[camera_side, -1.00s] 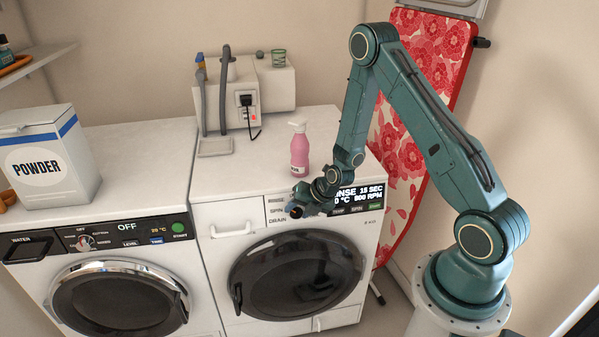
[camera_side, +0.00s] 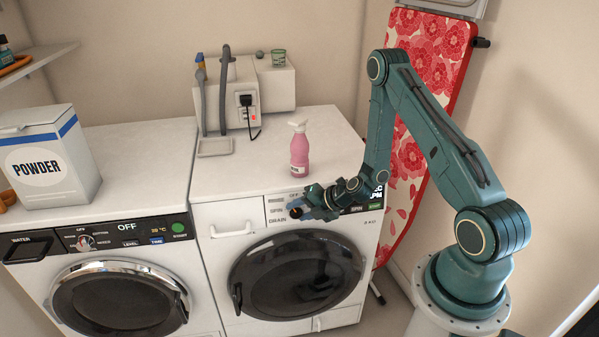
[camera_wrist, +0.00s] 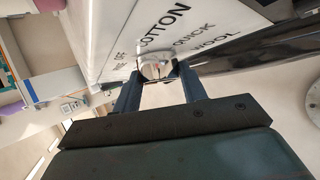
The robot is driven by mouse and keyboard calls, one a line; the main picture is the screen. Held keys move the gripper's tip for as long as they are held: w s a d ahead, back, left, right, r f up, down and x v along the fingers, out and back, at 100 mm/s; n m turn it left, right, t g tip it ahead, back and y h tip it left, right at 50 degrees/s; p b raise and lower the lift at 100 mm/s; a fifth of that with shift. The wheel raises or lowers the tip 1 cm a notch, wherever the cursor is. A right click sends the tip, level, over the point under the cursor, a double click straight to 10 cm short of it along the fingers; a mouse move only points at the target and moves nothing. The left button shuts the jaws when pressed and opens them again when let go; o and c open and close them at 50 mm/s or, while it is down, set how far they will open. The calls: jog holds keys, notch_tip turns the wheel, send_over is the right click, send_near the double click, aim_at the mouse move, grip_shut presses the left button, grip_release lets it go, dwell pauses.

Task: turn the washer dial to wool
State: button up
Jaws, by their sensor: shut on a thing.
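The washer (camera_side: 232,263) is the right-hand white machine, with a round dark door. Its dial (camera_wrist: 155,66) is a small silver knob in the wrist view, below the printed labels COTTON, QUICK and WOOL, with OFF to their left. My gripper (camera_wrist: 157,74) is shut on the dial, one dark finger on each side. In the side view my gripper (camera_side: 298,208) is at the washer's front panel and hides the dial. The labels RINSE, SPIN and DRAIN show left of it. I cannot tell which label the dial points to. My wrist covers most of the washer's display.
A pink spray bottle (camera_side: 299,150) stands on the washer top just behind my gripper. Another white machine (camera_side: 215,325) with its own dial (camera_side: 86,242) adjoins on the left, with a powder box (camera_side: 48,160) on it. A red flowered ironing board (camera_side: 408,165) leans behind my arm.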

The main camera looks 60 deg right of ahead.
aim_at(299, 214)
jog(key=shift+w, duration=0.1)
jog(key=o, duration=1)
jog(key=shift+r, duration=0.15)
jog(key=shift+a+r, duration=0.15)
jog(key=shift+r, duration=9.75)
